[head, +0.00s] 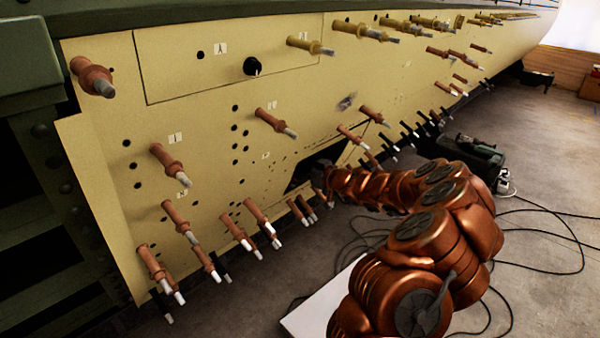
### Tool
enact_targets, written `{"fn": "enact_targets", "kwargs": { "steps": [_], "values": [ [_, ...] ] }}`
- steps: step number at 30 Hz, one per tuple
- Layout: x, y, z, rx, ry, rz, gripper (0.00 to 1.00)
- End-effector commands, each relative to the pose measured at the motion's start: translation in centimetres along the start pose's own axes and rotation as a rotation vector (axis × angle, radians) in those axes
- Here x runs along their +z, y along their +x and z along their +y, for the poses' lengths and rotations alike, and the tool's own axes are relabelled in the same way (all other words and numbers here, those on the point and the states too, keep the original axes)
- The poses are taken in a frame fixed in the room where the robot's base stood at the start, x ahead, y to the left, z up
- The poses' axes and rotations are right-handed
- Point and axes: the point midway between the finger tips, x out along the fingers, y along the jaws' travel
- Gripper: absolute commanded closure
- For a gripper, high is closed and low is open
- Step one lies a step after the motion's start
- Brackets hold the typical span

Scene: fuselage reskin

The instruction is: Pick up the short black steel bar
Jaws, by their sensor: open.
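My copper-coloured arm reaches from the lower right to the lower edge of the cream fuselage skin (210,110). My gripper (318,171) is at the arm's far end, small and dark against a dark gap in the skin's lower edge. It is open, but its fingers are hard to make out. I cannot pick out the short black steel bar with certainty. The dark area around my gripper, or my own arm, may hide it.
Several copper and brass pin fasteners (273,121) stick out of the skin around my arm. A dark case (470,160) with a drill on it stands behind my arm. Black cables (560,238) lie on the floor at right. A white board (312,312) lies below my arm.

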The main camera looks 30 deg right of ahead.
Motion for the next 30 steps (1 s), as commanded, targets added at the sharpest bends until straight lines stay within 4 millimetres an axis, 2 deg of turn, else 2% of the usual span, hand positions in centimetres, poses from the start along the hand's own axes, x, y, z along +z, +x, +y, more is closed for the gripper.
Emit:
{"fn": "enact_targets", "kwargs": {
  "steps": [2,26,30],
  "values": [
    [0.00,-0.02,0.01,0.000,0.000,0.000,0.00],
    [0.05,-0.03,0.01,0.000,0.000,-0.001,0.83],
    [0.02,-0.03,0.01,0.000,0.000,-0.001,0.83]
  ]
}}
